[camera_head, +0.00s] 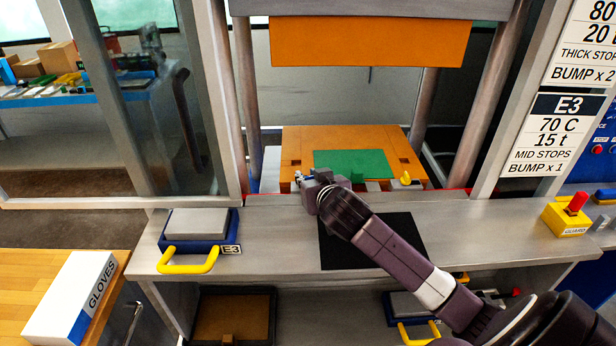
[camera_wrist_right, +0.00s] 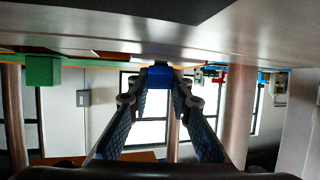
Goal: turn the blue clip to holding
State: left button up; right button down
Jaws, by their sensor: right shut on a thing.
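My right gripper (camera_head: 306,182) reaches over the metal bench to the front edge of the orange lower platen (camera_head: 297,140). In the right wrist view my right gripper (camera_wrist_right: 160,88) has its fingers converging on the blue clip (camera_wrist_right: 160,75), shut on it. In the head view only a small bluish bit of the clip shows at the fingertips; the gripper hides the rest. Which way the clip is turned I cannot tell. My left gripper is not in view.
A green slab (camera_head: 352,163) lies on the platen, with a yellow clip (camera_head: 405,178) at its front right. An orange upper block (camera_head: 370,41) hangs above. A blue E3 tray with a yellow handle (camera_head: 188,260) and a black mat (camera_head: 400,232) lie on the bench.

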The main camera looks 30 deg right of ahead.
jog(key=shift+m+h, duration=0.3)
jog(key=shift+m+g+h, duration=0.4)
jog(key=shift+m+h, duration=0.1)
jog(key=shift+m, duration=0.1)
jog(key=shift+m+g+h+p, duration=0.35)
jog(key=shift+m+h, duration=0.25)
jog(key=shift+h, duration=0.2)
jog(key=shift+d, duration=0.1)
jog(key=c, duration=1.7)
grip_release()
